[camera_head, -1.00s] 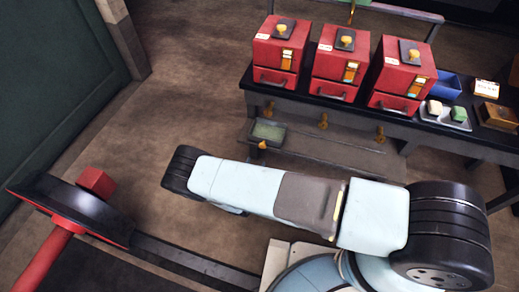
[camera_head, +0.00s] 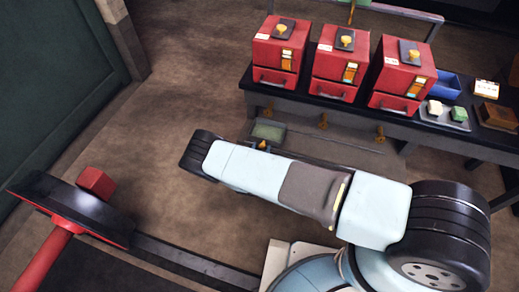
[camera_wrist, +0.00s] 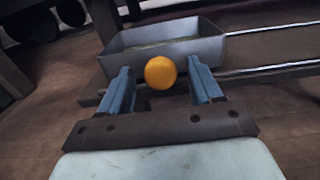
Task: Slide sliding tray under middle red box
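The sliding tray (camera_head: 267,132) is a shallow grey metal box on rails, low under the bench and below the left red box (camera_head: 277,52). The middle red box (camera_head: 340,62) stands on the bench to the right of the tray's position. In the wrist view the tray (camera_wrist: 165,45) lies just ahead of my gripper (camera_wrist: 163,82). An orange ball knob (camera_wrist: 160,72) on the tray's near side sits between my two blue fingers. The fingers are apart, with a gap visible on each side of the knob.
Rails (camera_wrist: 265,70) run right from the tray. The right red box (camera_head: 405,75) stands beside the middle one. Small orange fittings (camera_head: 323,121) hang at the bench front. A red post with a black top (camera_head: 70,208) stands at left.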

